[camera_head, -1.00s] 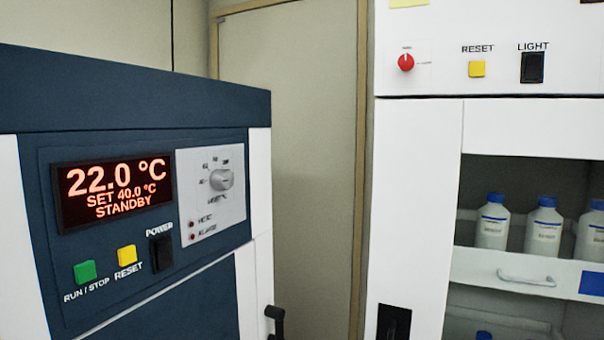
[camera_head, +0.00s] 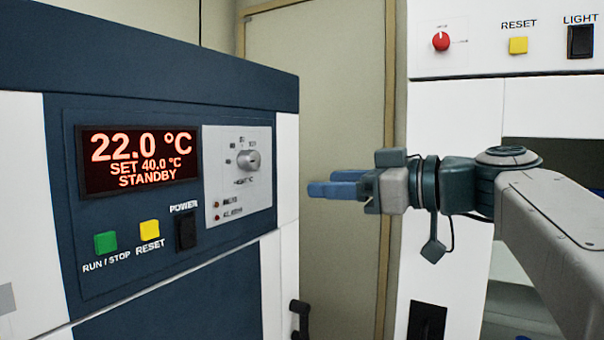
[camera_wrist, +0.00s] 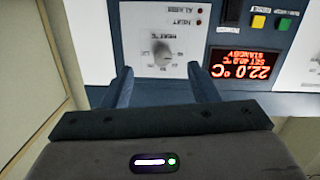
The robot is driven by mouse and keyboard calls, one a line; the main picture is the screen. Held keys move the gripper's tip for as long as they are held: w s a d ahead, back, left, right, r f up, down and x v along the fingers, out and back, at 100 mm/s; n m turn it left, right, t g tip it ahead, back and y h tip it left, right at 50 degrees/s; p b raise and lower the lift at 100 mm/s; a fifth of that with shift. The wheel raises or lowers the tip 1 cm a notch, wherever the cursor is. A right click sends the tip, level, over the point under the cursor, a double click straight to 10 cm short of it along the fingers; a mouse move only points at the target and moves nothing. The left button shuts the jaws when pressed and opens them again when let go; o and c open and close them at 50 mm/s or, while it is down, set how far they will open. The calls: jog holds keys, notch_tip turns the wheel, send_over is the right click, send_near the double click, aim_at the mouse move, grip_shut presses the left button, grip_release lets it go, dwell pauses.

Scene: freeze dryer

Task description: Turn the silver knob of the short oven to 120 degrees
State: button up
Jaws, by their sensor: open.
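The silver knob (camera_head: 249,159) sits on a light dial plate on the front of the short oven (camera_head: 150,72), right of the display (camera_head: 138,160), which reads 22.0 °C, SET 40.0 °C, STANDBY. My gripper (camera_head: 318,190) is open and empty, right of the dial plate and apart from it, its blue fingers pointing left. In the wrist view the knob (camera_wrist: 162,52) shows upside down, ahead of and between the open fingers (camera_wrist: 160,80). The dial's small markings are too blurred to read surely.
Below the display are a green RUN/STOP button (camera_head: 105,242), a yellow RESET button (camera_head: 150,229) and a black POWER switch (camera_head: 185,230). A dark handle (camera_head: 300,318) juts out at the oven's lower right. A tall white cabinet with a red knob (camera_head: 440,41) stands right.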

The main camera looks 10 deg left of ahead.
aim_at(255, 161)
jog(key=shift+n+y, duration=0.5)
jog(key=shift+n, duration=0.2)
jog(key=r+p+x, duration=0.1)
jog(key=x, duration=0.3)
jog(key=p+x, duration=0.2)
jog(key=x, duration=0.3)
jog(key=r+p+x, duration=0.1)
jog(key=p+x, duration=0.1)
jog(key=x, duration=0.3)
jog(key=shift+s+r, duration=0.1)
jog(key=shift+r, duration=0.2)
jog(key=c, duration=1)
